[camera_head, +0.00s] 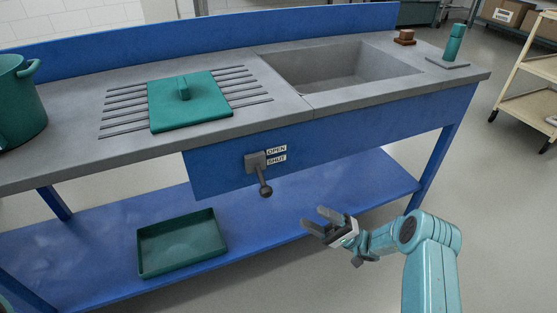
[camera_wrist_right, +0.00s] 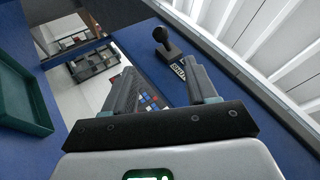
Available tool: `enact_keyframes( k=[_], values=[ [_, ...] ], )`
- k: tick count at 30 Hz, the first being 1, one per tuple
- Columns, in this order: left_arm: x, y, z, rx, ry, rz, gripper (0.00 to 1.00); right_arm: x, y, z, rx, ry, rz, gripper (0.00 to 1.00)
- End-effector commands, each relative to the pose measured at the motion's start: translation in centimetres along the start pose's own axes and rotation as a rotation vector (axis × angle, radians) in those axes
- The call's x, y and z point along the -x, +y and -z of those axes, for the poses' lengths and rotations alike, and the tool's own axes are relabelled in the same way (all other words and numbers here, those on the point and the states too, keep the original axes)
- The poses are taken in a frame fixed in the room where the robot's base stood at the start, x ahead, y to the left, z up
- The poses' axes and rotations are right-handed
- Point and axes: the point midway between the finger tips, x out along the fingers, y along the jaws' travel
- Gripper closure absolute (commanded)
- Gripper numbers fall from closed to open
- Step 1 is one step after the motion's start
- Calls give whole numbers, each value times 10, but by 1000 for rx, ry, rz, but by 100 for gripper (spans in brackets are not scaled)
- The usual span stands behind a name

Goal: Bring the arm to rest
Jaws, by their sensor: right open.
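My right gripper (camera_head: 322,224) is open and empty, in the air in front of the blue bench, below and to the right of a dark lever (camera_head: 264,180). The lever hangs down from its mount on the blue front panel, beside OPEN and SHUT labels (camera_head: 277,154). In the right wrist view, the two fingers of the right gripper (camera_wrist_right: 160,88) stand apart with nothing between them, and the lever (camera_wrist_right: 163,38) shows beyond them, clear of the fingers. My left gripper is not in view.
A green lidded plate (camera_head: 205,110) lies on the ribbed grey worktop left of the sink (camera_head: 335,72). A green pot (camera_head: 20,105) stands at far left. A green tray (camera_head: 180,243) lies on the lower shelf. A green bottle (camera_head: 454,42) stands at the right end.

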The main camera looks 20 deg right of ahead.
Motion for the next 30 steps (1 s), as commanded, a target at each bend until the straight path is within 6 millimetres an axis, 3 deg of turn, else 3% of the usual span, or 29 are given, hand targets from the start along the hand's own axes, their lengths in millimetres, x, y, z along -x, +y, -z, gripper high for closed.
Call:
enact_keyframes(
  k=[5,8,11,13,15,18,21,24,30],
  values=[
    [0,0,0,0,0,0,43,-5,11,-5,-46,-9,-40,43],
    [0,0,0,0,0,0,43,-18,48,-24,-199,-38,-191,43],
    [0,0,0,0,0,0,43,-26,106,-70,-426,-97,-467,43],
    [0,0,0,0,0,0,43,-20,145,-115,-570,-148,-708,43],
    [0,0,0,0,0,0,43,-3,174,-160,-662,-195,-958,43],
    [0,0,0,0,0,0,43,33,198,-213,-692,-255,-1303,43],
    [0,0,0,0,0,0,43,69,207,-244,-603,-290,-1592,43],
    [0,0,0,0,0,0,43,92,207,-255,-450,-299,-1775,43],
    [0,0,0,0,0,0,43,98,204,-253,-129,-271,-1900,43]
  ],
)
